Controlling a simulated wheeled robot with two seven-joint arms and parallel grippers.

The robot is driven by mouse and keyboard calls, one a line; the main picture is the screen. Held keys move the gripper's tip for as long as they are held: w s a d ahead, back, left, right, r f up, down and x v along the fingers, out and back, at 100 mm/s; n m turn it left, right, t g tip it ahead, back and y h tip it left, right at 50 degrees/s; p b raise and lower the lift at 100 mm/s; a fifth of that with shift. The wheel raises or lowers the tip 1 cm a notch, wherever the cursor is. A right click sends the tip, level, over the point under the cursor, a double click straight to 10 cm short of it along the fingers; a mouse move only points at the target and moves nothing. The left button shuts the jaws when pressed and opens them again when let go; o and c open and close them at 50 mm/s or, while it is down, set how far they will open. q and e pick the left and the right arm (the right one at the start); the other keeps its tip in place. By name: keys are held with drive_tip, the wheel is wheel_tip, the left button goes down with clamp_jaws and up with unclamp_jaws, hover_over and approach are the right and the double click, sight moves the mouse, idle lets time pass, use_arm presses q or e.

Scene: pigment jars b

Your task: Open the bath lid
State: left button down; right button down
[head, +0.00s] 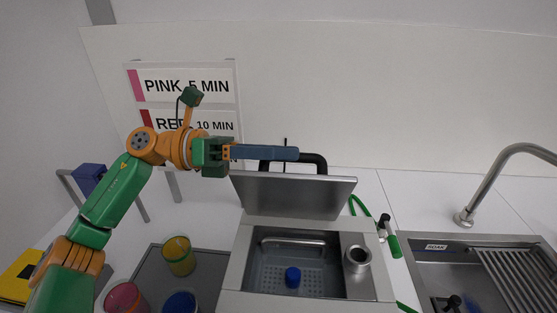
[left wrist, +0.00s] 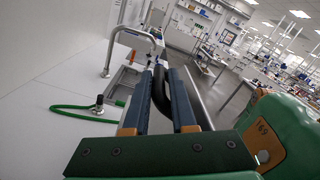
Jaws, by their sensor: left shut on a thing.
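The bath lid (head: 296,194) is a grey metal plate tilted up at the back of the bath (head: 234,276), so the bath's inside shows. A black handle (head: 316,160) arches from the lid's far side. My left gripper (head: 290,153) is shut on this handle. In the left wrist view the black handle (left wrist: 160,98) sits between the blue fingers (left wrist: 163,92). Inside the bath are a perforated floor, a metal bar and a blue-capped thing (head: 292,276). My right gripper is not in view.
Left of the bath, a grey tray (head: 148,272) holds yellow (head: 179,255), pink (head: 123,298) and blue (head: 180,303) jars. A sign (head: 186,87) stands behind.

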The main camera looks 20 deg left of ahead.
use_arm(q)
drive_tip(key=shift+n, duration=0.7)
drive_tip(key=shift+w+a+f+p, duration=0.2)
drive_tip(key=shift+w, duration=0.55)
drive_tip(key=shift+w+a+f+p, duration=0.15)
drive_tip(key=shift+w+f+p, duration=0.1)
drive_tip(key=shift+w, duration=0.5)
drive_tip(key=shift+w+a+f+p, duration=0.15)
drive_tip(key=shift+w+a+f, duration=0.05)
drive_tip(key=shift+w, duration=0.55)
drive_tip(key=shift+w+f, duration=0.1)
drive_tip(key=shift+f, duration=0.05)
drive_tip(key=c, duration=0.9)
unclamp_jaws()
drive_tip(key=shift+o, duration=0.5)
drive_tip(key=shift+w+a+f, duration=0.15)
drive_tip(key=shift+w, duration=0.2)
drive_tip(key=shift+a, duration=0.1)
